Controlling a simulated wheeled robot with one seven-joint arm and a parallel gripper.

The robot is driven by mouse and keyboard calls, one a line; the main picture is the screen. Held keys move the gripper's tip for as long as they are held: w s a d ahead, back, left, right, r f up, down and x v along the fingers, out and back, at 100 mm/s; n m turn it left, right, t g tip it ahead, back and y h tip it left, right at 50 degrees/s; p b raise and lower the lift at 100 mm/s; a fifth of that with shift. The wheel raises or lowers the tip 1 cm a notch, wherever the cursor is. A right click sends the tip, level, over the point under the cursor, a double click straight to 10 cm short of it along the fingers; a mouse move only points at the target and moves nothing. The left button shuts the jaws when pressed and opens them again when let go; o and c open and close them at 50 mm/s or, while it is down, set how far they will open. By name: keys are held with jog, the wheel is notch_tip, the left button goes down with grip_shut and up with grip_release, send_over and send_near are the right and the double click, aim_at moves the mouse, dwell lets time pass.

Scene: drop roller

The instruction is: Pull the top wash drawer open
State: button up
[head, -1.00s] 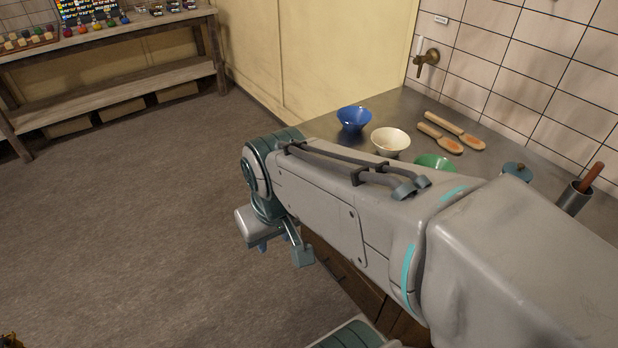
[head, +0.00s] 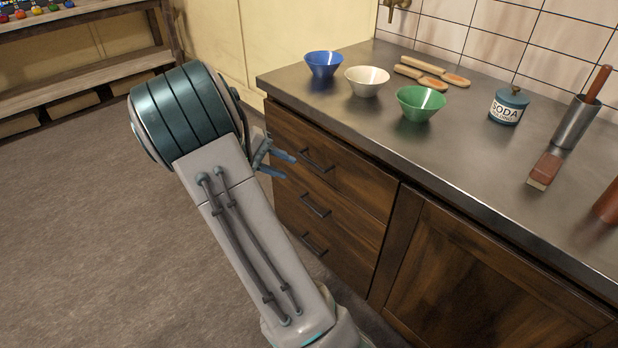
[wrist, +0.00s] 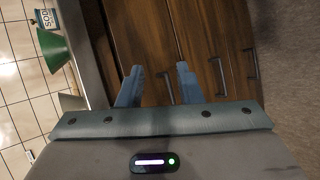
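The top wash drawer (head: 345,180) is a dark wooden front just under the metal counter, and it looks shut flush with the cabinet. Its dark bar handle (head: 318,160) is in plain view; in the wrist view the handle (wrist: 165,90) lies beyond and between the fingertips. My gripper (head: 292,165) is open and empty, its blue fingers pointing at the drawer front from the left. In the wrist view the gripper (wrist: 160,72) shows a clear gap between its fingers. It appears apart from the handle.
Two more drawers with handles (head: 315,205) (head: 313,244) lie below. On the counter (head: 440,135) stand blue (head: 323,64), cream (head: 367,81) and green (head: 420,103) bowls, a soda jar (head: 508,107) and brushes. Open floor (head: 90,240) lies left of the cabinet.

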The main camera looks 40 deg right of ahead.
jog(key=w+d+f+g+h+b, duration=0.1)
jog(key=w+d+f+h+b, duration=0.2)
jog(key=w+f+h+b, duration=0.45)
jog(key=h+b, duration=0.2)
jog(key=b, duration=0.1)
send_near(311, 162)
jog(key=shift+m, duration=0.3)
jog(key=b+x, duration=0.1)
jog(key=x, duration=0.5)
jog(key=b+x, duration=0.1)
jog(key=x, duration=0.3)
jog(key=shift+w+d+f+b, duration=0.2)
jog(key=shift+w+f+b, duration=0.05)
jog(key=shift+b, duration=0.05)
grip_shut()
